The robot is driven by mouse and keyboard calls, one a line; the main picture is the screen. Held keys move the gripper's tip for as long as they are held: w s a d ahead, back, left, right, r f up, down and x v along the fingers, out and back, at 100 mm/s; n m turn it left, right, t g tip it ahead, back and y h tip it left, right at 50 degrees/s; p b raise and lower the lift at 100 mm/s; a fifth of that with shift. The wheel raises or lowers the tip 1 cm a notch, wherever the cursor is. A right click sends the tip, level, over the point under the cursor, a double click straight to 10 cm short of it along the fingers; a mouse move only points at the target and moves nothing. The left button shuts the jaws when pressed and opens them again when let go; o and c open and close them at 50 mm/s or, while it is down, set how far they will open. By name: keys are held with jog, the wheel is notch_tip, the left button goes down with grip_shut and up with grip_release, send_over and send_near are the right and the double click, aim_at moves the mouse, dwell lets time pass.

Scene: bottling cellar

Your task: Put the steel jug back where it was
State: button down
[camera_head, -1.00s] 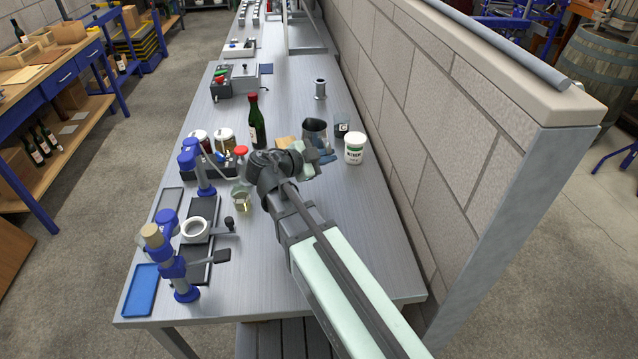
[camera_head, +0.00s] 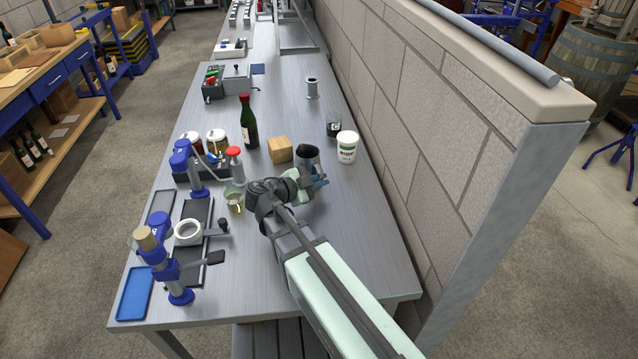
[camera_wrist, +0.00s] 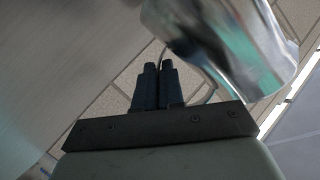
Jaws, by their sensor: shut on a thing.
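The steel jug (camera_head: 307,158) is at the middle right of the bench in the head view, just beyond the end of my arm. My gripper (camera_head: 318,179) is shut on it at its near right side. In the wrist view the shiny jug (camera_wrist: 228,42) fills the upper right, and its thin handle (camera_wrist: 207,92) curves beside the closed fingers (camera_wrist: 165,82). Its base is partly hidden by my gripper in the head view, so I cannot tell whether it touches the bench.
A wooden block (camera_head: 280,150) is just left of the jug. A dark labelled beaker (camera_head: 333,125) and a white tub (camera_head: 347,147) stand behind right, near the wall (camera_head: 400,120). A wine bottle (camera_head: 249,125) and a small glass beaker (camera_head: 235,203) are left. Bench right of my arm is clear.

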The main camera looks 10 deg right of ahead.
jog(key=shift+f, duration=0.4)
jog(key=shift+f, duration=0.1)
jog(key=c, duration=1.2)
grip_release()
jog(key=shift+c, duration=0.2)
jog(key=shift+s+a+r, duration=0.1)
jog(key=shift+a+r, duration=0.05)
jog(key=shift+r, duration=0.05)
jog(key=shift+v, duration=3.55)
